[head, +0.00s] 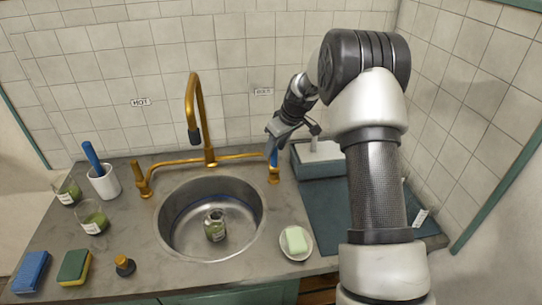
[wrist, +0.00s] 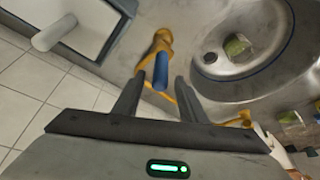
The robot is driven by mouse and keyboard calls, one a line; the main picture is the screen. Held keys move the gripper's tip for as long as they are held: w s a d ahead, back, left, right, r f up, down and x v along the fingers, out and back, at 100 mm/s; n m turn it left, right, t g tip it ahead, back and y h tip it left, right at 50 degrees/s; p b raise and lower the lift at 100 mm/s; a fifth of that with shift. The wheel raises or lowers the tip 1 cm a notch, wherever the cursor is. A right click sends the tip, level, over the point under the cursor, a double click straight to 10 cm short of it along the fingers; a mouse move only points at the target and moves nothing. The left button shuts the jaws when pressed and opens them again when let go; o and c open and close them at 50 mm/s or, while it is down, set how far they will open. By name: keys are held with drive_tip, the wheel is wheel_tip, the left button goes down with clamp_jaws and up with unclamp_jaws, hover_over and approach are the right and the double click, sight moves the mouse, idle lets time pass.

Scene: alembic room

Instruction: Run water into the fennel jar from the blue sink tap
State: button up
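A small glass jar (head: 215,226) with green contents and a pale label stands upright in the round steel sink (head: 177,236). I cannot read its label. The green contents also show in the wrist view (wrist: 236,46). The brass tap has a tall curved spout (head: 192,100) above the back of the sink. Its blue handle (head: 273,157) is on a brass valve at the right. My gripper (head: 288,130) is just above that handle. In the wrist view my gripper (wrist: 160,80) is open, with the blue handle (wrist: 161,78) between its fingers in the picture; contact is not visible.
Two similar green-filled jars (head: 67,193) (head: 92,217) stand at left, beside a white cup (head: 104,183) holding a blue-handled item. A second brass handle (head: 142,181) is left of the sink.

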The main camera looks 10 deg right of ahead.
sight(274, 159)
drive_tip(key=x, duration=0.5)
drive_tip(key=shift+w+a+f, duration=0.15)
drive_tip(key=shift+f, duration=0.2)
clamp_jaws()
